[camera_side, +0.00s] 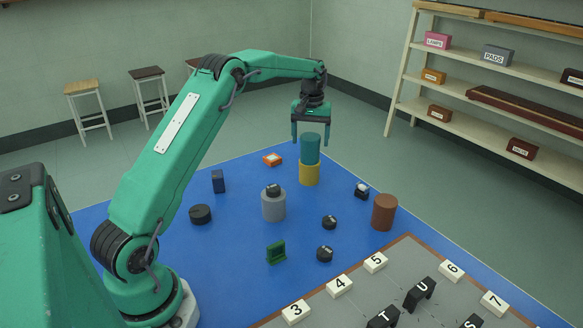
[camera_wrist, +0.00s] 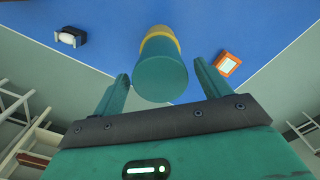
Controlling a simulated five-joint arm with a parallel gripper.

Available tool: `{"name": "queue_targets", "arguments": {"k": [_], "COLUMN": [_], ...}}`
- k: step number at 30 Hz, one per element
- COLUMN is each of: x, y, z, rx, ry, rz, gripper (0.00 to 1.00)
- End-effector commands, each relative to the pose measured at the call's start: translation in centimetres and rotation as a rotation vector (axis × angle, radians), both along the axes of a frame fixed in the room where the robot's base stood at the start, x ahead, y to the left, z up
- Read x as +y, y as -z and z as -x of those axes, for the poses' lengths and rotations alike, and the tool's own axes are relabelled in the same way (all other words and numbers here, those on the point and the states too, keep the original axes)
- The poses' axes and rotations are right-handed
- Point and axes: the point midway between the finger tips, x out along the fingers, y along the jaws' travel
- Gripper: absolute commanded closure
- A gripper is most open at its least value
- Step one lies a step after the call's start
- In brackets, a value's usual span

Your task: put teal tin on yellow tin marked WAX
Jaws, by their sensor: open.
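The teal tin (camera_side: 310,150) stands upright on top of the yellow tin (camera_side: 309,175) in the side view, roughly lined up with it. In the wrist view the teal tin (camera_wrist: 160,80) is near, with a band of the yellow tin (camera_wrist: 160,34) beyond it. No WAX lettering shows on the yellow tin in either view. My gripper (camera_side: 311,139) is open above the stack, its fingers reaching down about the top of the teal tin. In the wrist view my gripper (camera_wrist: 162,70) has one finger on each side of the tin, with visible gaps.
An orange box (camera_side: 272,159) lies behind and left of the stack. A grey cylinder (camera_side: 273,205) with a black disc (camera_side: 273,190) on it stands in front, and a brown cylinder (camera_side: 384,212) to the right. Several small dark pieces are scattered on the blue mat (camera_side: 230,250).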

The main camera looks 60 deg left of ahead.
Motion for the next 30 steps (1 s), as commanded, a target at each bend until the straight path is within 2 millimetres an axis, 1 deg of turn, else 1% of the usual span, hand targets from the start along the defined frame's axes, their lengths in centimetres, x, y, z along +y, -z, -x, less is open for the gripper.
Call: {"name": "queue_targets", "arguments": {"k": [1,9,12,15,21,30], "x": [0.0,0.0,0.0,0.0,0.0,0.0], "y": [-0.9,-5.4,-6.9,-7.9,-9.1,-9.3], "z": [-0.1,-0.1,0.0,0.0,0.0,0.0], "rx": [-0.003,-0.004,-0.003,-0.001,-0.001,0.000], "ry": [0.000,0.000,0.000,0.000,0.000,0.000], "rz": [-0.001,-0.001,-0.001,0.000,-0.001,0.000], "gripper": [0.24,0.24,0.24,0.24,0.24,0.24]}}
